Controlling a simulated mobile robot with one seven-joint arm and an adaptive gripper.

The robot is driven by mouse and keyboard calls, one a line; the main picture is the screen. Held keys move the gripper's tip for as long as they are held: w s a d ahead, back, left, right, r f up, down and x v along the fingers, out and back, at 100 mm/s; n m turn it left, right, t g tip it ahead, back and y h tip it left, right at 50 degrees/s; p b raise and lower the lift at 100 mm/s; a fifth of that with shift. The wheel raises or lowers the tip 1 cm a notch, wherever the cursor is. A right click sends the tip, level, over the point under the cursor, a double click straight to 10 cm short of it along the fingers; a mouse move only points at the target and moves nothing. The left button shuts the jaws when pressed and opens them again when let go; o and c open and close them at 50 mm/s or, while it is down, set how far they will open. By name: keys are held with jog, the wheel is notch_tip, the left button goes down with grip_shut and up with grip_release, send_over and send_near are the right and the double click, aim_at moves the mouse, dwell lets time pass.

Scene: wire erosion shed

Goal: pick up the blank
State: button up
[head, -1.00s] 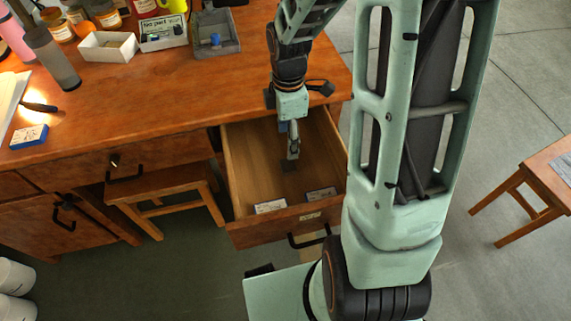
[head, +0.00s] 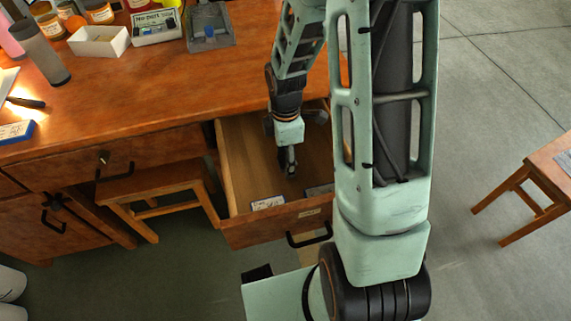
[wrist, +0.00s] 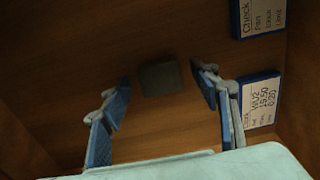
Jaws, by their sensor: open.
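The blank looks to be a small dark grey square block (wrist: 159,78) lying flat on the wooden floor of the open drawer (head: 236,165). In the wrist view it sits just beyond my fingertips, between the two blue-padded fingers and apart from both. My gripper (wrist: 165,101) is open and empty, pointing down into the drawer. In the head view my gripper (head: 289,168) is inside the drawer, and I cannot make out the blank there.
Two blue-edged cards lie at the right in the wrist view: a "Check" card (wrist: 262,16) and a "WU2" card (wrist: 259,102), close to the right finger. Drawer walls surround my gripper. The desk top (head: 150,95) holds a white box (head: 98,42) and a grey tray (head: 210,28).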

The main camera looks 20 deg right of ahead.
jog(key=shift+r, duration=0.1)
jog(key=shift+c, duration=0.6)
jog(key=c, duration=1.4)
